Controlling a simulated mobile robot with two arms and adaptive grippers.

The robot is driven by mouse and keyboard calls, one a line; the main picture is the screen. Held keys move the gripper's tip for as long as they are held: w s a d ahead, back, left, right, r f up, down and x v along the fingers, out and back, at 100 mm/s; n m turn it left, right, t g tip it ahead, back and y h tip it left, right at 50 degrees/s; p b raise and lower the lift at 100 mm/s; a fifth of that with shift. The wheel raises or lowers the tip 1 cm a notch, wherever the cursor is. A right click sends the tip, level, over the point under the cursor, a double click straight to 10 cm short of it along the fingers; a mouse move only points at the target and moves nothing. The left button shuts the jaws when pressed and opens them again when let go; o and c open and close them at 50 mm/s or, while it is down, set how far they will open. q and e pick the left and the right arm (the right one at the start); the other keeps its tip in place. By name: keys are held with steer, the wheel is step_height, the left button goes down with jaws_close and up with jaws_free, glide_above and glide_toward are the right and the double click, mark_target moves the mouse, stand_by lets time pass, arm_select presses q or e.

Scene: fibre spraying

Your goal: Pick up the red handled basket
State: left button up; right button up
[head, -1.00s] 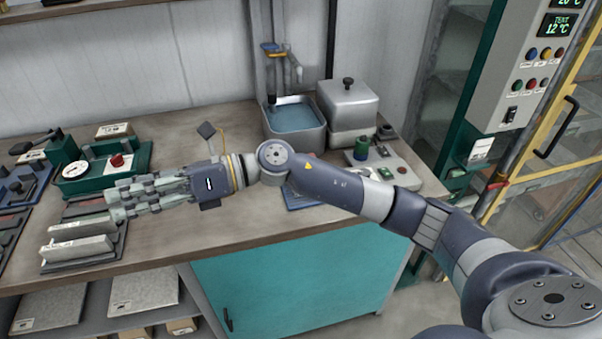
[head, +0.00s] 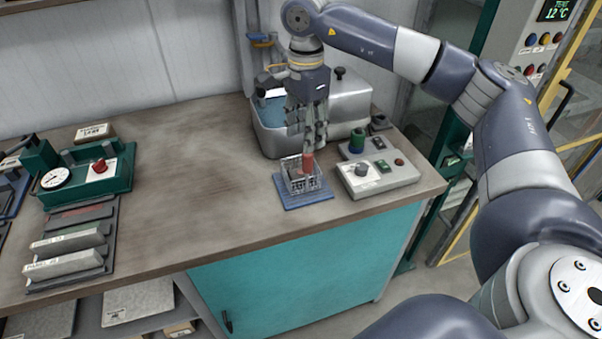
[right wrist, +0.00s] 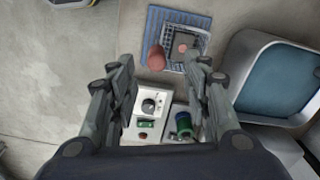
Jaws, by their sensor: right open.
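The basket (head: 297,180) is a small wire one with a red handle (head: 308,162) standing up. It sits on a blue mat (head: 290,204) near the front of the workbench. In the right wrist view the handle (right wrist: 156,57) shows as a red round end beside the basket (right wrist: 176,28). My right gripper (head: 307,147) points down just above the handle, with its fingers apart. In the right wrist view the handle appears between the fingers (right wrist: 160,68), but whether they touch it cannot be told. My left gripper is not in view.
A control box (head: 378,177) with knobs stands right of the basket. A water bath (head: 270,138) is behind. A green device (head: 85,181) and grey slabs (head: 62,264) are at the left. The bench middle (head: 200,165) is clear.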

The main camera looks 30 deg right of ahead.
mark_target(308, 159)
step_height(308, 159, down, 3)
steer(key=f, duration=0.1)
steer(key=f+p, duration=0.2)
steer(key=f, duration=0.1)
steer(key=shift+s+d, duration=0.3)
steer(key=shift+w+f, duration=0.1)
steer(key=shift+f, duration=0.55)
steer(key=shift+r, duration=0.1)
jaws_close()
